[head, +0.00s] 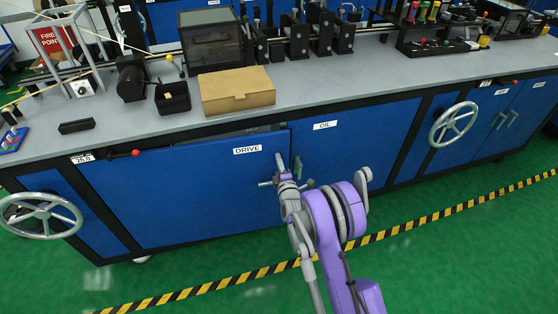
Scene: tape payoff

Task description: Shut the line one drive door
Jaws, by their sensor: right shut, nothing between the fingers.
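The drive door (190,195) is a wide blue panel with a white DRIVE label, low on the front of the long bench. It stands slightly ajar: a dark gap shows along its top edge, and its right edge sits out from the frame. A grey handle (280,162) is near its upper right corner. My right gripper (283,180), on the purple arm, is shut and empty just below that handle, in front of the door's right edge. I cannot tell whether it touches the door. My left gripper is not in view.
The blue OIL door (355,140) is shut, right of the drive door. Handwheels stick out at the left (40,215) and right (453,124). A cardboard box (236,92) lies on the bench top. The green floor (440,260) in front is clear, with a yellow-black stripe.

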